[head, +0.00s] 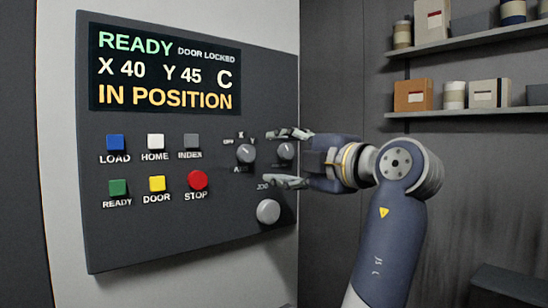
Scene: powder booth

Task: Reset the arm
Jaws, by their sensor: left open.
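My left gripper (272,158) is in front of the right part of a dark control panel (200,250), its fingers pointing left. The fingers are spread, one above and one below a small grey knob (285,151). I cannot tell whether they touch it. Part of the lettering around that knob is hidden by the fingers. The panel's screen (165,70) reads READY, DOOR LOCKED, X 40, Y 45, C and IN POSITION. My right gripper is not in view.
Left of the gripper is a selector knob (245,153); below is a larger round knob (268,211). Several buttons, including a red STOP (197,180), fill the panel's left half. Shelves (470,112) with boxes and jars hang at the right. A dark box (510,285) stands lower right.

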